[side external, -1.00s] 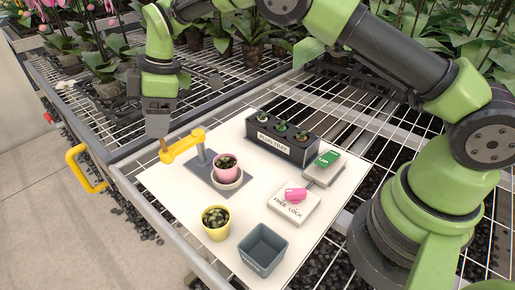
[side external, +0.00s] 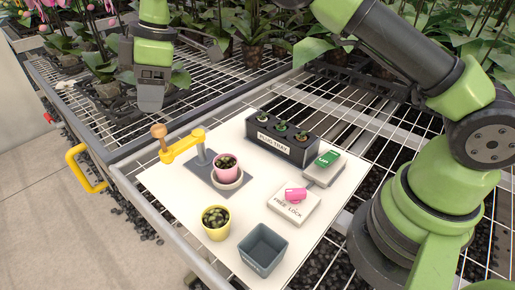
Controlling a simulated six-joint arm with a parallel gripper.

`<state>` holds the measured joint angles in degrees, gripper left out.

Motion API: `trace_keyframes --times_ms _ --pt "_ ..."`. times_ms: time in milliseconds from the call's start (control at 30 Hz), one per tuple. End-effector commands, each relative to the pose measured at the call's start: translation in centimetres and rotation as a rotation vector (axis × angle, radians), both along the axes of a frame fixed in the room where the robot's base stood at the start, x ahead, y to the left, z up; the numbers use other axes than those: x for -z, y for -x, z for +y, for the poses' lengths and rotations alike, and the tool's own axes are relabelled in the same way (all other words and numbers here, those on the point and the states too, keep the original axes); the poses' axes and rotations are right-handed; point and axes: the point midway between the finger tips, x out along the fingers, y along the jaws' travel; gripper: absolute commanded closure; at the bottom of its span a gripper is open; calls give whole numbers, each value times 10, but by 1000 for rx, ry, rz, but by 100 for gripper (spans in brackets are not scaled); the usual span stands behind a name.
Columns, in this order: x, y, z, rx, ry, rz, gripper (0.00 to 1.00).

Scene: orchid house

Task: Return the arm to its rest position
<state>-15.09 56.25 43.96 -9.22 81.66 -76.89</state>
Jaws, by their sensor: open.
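My gripper (side external: 150,108) hangs at the upper left, above the wire bench and beyond the white board. It points down, is open and holds nothing. It is apart from the yellow lever (side external: 182,146) with its brown knob (side external: 158,131), which stands below it in the picture. The fingertips are small and partly hard to make out.
The white board (side external: 165,186) carries a dark plug tray (side external: 283,141), a yellow pot (side external: 215,226), an empty grey square pot (side external: 262,252), a pad labelled FREE LOCK (side external: 290,211) with a pink item, and a device with a green face (side external: 327,161). Orchids crowd the back.

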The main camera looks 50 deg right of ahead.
Motion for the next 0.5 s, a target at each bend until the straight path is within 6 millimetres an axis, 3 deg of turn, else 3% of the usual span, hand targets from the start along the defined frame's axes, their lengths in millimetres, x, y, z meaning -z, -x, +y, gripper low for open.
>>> trace_keyframes --times_ms 133,267,500 --pt "-39 12 -17 129 -22 -16 43" --pt "-84 39 -40 320 -59 -28 43" --pt "-139 115 -80 680 -157 -52 43"
